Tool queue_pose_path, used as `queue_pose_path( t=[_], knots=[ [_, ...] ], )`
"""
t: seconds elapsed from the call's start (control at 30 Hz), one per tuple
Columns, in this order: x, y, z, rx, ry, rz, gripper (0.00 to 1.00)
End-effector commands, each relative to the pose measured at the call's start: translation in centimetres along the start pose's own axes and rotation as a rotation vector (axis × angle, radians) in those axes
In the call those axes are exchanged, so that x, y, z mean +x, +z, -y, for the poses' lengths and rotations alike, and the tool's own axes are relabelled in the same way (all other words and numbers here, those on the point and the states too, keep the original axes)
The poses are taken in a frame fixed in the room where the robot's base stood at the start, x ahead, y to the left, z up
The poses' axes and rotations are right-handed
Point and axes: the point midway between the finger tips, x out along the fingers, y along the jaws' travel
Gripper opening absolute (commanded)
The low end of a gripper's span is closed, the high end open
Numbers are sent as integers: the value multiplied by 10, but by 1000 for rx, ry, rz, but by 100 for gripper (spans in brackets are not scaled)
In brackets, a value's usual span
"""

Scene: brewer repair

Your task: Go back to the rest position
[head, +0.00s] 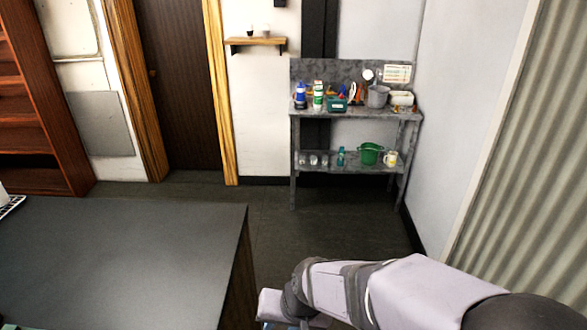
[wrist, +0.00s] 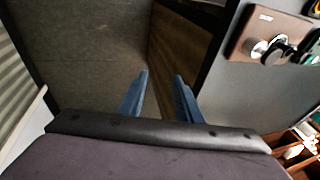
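My gripper shows in the wrist view (wrist: 162,80) with its two blue fingers apart and nothing between them. It points down towards the dark floor and the wooden side of the counter. In the head view my arm reaches in from the lower right, and its end is near the right edge of the dark counter (head: 120,250). The fingers are mostly cut off by the lower edge of the head view.
In the wrist view a brown board (wrist: 262,38) with metal and black parts lies on the counter. A grey shelf unit (head: 350,112) with bottles, pots and a green bucket (head: 370,155) stands at the back wall. The floor (head: 300,225) between is clear. A corrugated panel (head: 525,150) stands right.

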Motion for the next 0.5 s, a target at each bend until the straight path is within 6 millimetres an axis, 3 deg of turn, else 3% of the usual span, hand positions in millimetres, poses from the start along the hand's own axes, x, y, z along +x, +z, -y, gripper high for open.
queue_pose_path(
  t=[0.03, 0.2, 0.3, 0.5],
  knots=[
    [-2, 3, -36, 9, 46, 17, 32],
    [-14, 34, -124, -7, 166, 108, 32],
    [-20, 53, -157, -12, 209, 156, 32],
    [-28, 76, -188, -16, 247, 214, 32]
  ],
)
